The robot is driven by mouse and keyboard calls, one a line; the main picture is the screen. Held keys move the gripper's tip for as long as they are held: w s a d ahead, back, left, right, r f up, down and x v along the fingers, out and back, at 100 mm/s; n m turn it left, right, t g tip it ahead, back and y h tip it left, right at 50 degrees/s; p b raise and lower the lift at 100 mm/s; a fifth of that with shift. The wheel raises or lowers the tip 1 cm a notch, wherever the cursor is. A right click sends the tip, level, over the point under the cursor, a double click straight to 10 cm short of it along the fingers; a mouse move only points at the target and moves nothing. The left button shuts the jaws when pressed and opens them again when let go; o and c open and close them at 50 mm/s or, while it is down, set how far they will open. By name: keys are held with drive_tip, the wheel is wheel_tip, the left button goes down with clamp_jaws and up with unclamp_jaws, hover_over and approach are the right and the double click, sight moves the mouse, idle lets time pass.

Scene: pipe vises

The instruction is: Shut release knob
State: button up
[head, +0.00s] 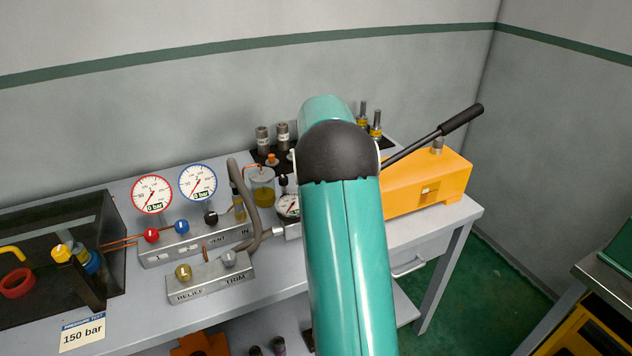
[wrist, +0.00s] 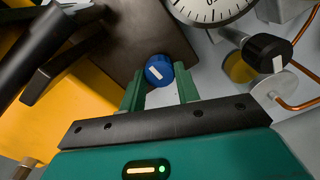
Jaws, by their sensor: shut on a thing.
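In the wrist view a small round blue knob (wrist: 155,66) with a white mark sits between the green fingertips of my gripper (wrist: 159,80). I take it for the release knob; no label on it is readable. My gripper is shut on its sides. The yellow hand pump (wrist: 85,105) lies beside it on the left. In the head view my arm hides the knob and the gripper. The same pump (head: 420,190), with its black-gripped lever (head: 440,133) raised to the right, shows behind my arm on the bench.
A valve block (head: 195,243) with red, blue and black knobs and two gauges stands left on the bench (head: 300,280). A relief and trim block (head: 210,280) is in front. In the wrist view a gauge (wrist: 210,8) and a black knob (wrist: 266,50) are close by on the right.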

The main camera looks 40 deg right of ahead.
drive_tip(key=shift+r+m, duration=0.1)
drive_tip(key=shift+m, duration=0.2)
drive_tip(key=o, duration=1)
drive_tip(key=shift+r, duration=0.1)
wheel_tip(320, 180, up, 14)
drive_tip(key=shift+f, duration=0.25)
